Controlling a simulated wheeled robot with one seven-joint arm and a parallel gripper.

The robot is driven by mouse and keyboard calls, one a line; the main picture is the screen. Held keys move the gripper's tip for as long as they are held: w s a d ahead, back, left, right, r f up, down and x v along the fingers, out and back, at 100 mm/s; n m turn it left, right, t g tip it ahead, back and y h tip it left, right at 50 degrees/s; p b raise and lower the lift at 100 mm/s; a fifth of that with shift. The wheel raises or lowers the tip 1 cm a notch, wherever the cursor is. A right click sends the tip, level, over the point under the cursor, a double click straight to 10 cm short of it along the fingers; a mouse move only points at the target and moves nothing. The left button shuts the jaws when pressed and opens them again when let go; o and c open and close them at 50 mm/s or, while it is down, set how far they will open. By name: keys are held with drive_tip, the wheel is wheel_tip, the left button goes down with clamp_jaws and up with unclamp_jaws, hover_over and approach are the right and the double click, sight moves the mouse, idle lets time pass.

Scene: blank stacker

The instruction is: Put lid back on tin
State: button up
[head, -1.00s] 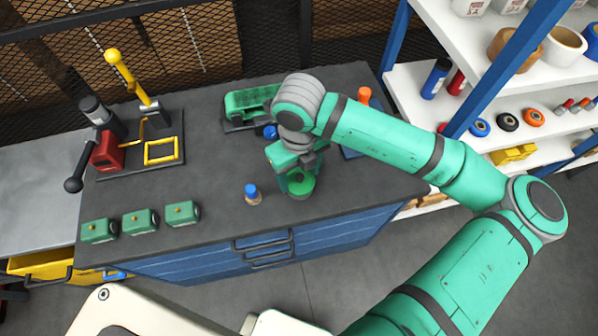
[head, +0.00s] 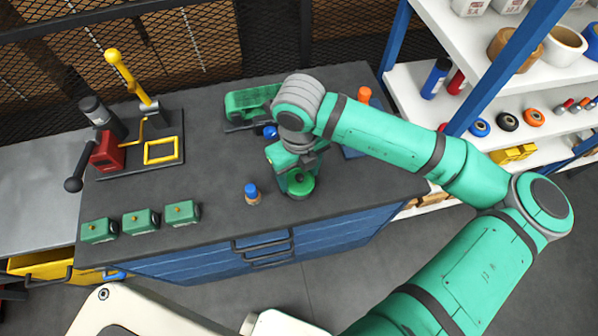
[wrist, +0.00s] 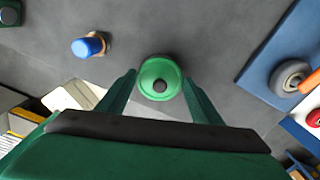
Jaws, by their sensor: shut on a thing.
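My gripper (head: 297,177) is low over the bench, right of its middle, and points down. In the wrist view its two dark green fingers stand on either side of a round green lid (wrist: 158,67) with a dark knob in its centre, and they are shut on it. The lid also shows in the head view (head: 301,187), just below the gripper. The tin is not seen apart from the lid. I cannot tell whether the lid rests on it or is held just above.
A small blue-capped bottle (head: 252,194) stands close by on the left. Several green boxes (head: 140,221) line the front left. The bench centre is clear.

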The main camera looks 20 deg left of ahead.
drive_tip(key=shift+f, duration=0.1)
idle(0.7)
drive_tip(key=o, duration=1.6)
drive_tip(key=shift+r, duration=3.5)
clamp_jaws()
drive_tip(key=shift+f, duration=2.4)
